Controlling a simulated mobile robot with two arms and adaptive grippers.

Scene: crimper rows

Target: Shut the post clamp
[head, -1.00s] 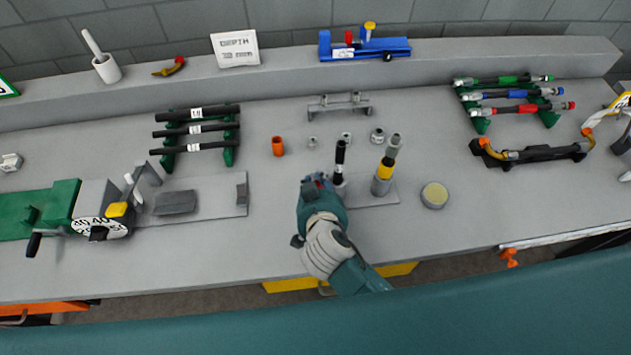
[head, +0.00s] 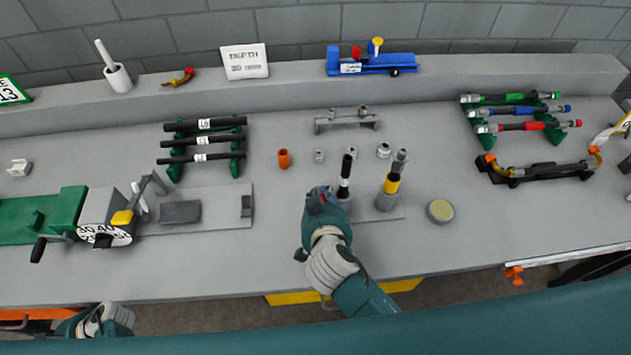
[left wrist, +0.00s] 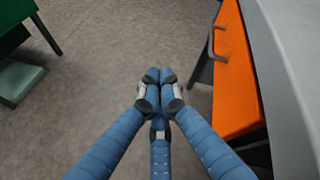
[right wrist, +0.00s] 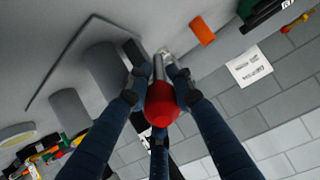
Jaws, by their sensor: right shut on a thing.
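Two posts stand on a grey plate (head: 400,214) at the bench's middle. The left one holds an upright black hose with a white band (head: 345,175). The right grey post (head: 386,202) holds a hose with a yellow band (head: 391,184). My right gripper (head: 320,196) is beside the left post and hides its lower part. In the right wrist view its fingers (right wrist: 157,78) are shut on a red-ended metal lever (right wrist: 163,108), apparently the post clamp's. Whether the clamp is closed is hidden. My left gripper (left wrist: 160,76) is shut and empty, over the floor beside the bench.
An orange sleeve (head: 284,159) and several small metal fittings lie behind the posts. A round tan-topped puck (head: 440,210) is to the right. A green and grey machine (head: 95,215) stands left. Racks of hoses (head: 205,141) stand farther back. An orange drawer front (left wrist: 235,75) is near my left gripper.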

